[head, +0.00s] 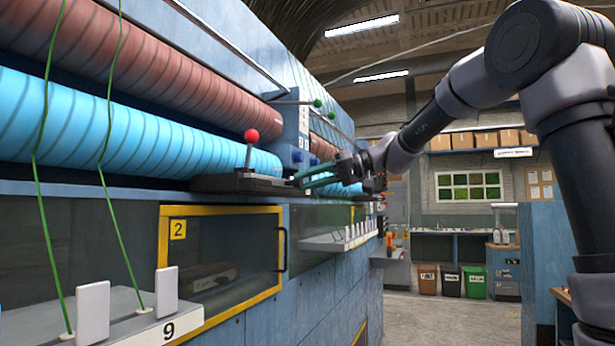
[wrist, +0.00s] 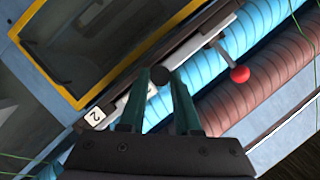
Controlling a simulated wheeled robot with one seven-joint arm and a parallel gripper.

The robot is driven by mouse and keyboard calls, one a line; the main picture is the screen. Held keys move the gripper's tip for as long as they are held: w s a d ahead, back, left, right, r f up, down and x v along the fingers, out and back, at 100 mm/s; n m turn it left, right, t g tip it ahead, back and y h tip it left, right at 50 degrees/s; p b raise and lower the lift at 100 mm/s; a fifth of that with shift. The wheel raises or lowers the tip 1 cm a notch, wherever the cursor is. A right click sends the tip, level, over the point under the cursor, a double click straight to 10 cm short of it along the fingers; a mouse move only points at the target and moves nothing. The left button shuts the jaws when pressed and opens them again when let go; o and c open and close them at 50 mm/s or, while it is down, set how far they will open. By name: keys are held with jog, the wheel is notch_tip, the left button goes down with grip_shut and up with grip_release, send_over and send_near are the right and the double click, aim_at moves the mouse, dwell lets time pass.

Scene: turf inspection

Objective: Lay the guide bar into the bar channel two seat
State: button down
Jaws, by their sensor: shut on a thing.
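My gripper (head: 304,180) reaches in from the right in the head view, at the right end of a dark seat block (head: 235,184) on the machine ledge. A lever with a red ball (head: 251,136) rises from this block. In the wrist view, the teal fingers of my gripper (wrist: 161,88) are closed on a dark round end, which I take to be the guide bar (wrist: 160,76), seen nearly end-on. Its length is hidden, and I cannot make it out in the head view.
Blue rollers (head: 120,125) and brown rollers (head: 170,70) run above the ledge. Below is a yellow-framed window door (head: 220,310) marked 2. Green strands (head: 45,200) hang at left over a white shelf marked 9 (head: 150,330). Open floor (head: 440,318) lies at right.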

jog(key=shift+f, duration=0.25)
jog(key=c, duration=0.5)
grip_release()
jog(key=shift+d, duration=0.15)
jog(key=v, duration=1)
jog(key=shift+s+d+r, duration=0.1)
jog(key=shift+d+r, duration=0.05)
jog(key=shift+d, duration=0.1)
jog(key=s+d+f+m+t+h, duration=0.2)
jog(key=s+d+f+m+h, duration=0.2)
jog(key=s+d+f, duration=0.2)
jog(key=s+d+f+m+t+h, duration=0.2)
jog(key=s+d+f+m+h, duration=0.2)
jog(key=s+d+f, duration=0.2)
jog(key=s+d+f+m+t+h, duration=0.2)
jog(key=s+d+f+m+h, duration=0.2)
jog(key=s+d+f, duration=0.3)
jog(key=shift+s+f+h, duration=0.4)
jog(key=shift+s+f, duration=0.2)
jog(key=shift+s, duration=0.15)
